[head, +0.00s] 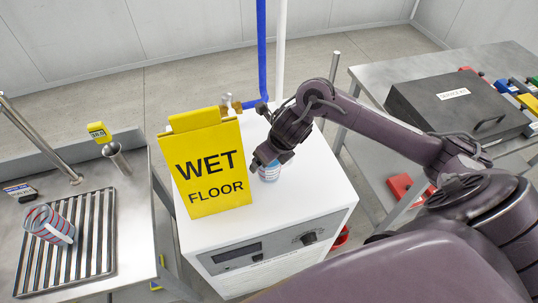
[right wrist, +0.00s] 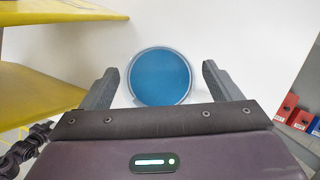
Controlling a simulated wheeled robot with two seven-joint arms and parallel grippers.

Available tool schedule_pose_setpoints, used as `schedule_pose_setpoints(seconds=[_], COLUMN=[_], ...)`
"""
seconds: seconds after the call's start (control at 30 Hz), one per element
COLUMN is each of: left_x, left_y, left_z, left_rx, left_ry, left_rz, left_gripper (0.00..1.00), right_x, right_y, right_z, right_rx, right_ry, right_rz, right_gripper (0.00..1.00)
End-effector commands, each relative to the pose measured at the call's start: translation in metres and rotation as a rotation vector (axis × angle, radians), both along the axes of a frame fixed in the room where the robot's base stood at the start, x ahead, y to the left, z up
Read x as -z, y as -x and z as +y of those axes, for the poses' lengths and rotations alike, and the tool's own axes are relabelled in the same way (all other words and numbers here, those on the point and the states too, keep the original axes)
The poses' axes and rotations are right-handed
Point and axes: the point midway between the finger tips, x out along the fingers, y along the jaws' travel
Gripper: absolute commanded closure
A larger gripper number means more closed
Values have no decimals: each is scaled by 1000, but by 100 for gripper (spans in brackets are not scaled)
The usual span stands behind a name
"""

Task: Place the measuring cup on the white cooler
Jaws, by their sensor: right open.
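The white cooler (head: 290,215) is a white box with a front panel, in the middle of the head view. A clear cup with red stripes and a handle (head: 48,225), which looks like the measuring cup, sits on the slatted rack at the left. My right gripper (head: 270,160) is above the cooler top, over a small blue-and-white round container (head: 269,173). In the right wrist view the container's round blue top (right wrist: 160,77) lies between the two open fingers, with gaps at both sides. My left gripper is out of view.
A yellow wet floor sign (head: 210,165) stands on the cooler, close left of my right gripper. A steel sink counter with a slatted rack (head: 92,240) is at the left. A black case (head: 455,105) lies on the right table. The cooler's front right top is clear.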

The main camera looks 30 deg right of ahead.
Motion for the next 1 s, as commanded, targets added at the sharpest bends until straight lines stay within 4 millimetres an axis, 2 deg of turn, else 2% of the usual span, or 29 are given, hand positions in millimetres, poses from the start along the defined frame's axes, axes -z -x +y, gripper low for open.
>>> schedule_pose_setpoints(seconds=[0.17,0.33,0.4,0.53,0.7,1.0], left_x=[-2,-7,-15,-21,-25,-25], left_y=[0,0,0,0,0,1], left_z=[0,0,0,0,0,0], left_rx=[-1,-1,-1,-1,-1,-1], left_ry=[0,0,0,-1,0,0], left_rz=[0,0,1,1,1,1], left_gripper=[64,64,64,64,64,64], right_x=[-24,-61,-77,-97,-110,-112], right_y=[7,22,27,36,43,45], right_z=[-2,-5,-7,-8,-8,-8], right_rx=[-2,-2,-2,-1,-1,1], right_ry=[2,5,6,5,1,0], right_rz=[-5,-6,-6,-4,-1,0], right_gripper=[16,16,16,16,16,16])
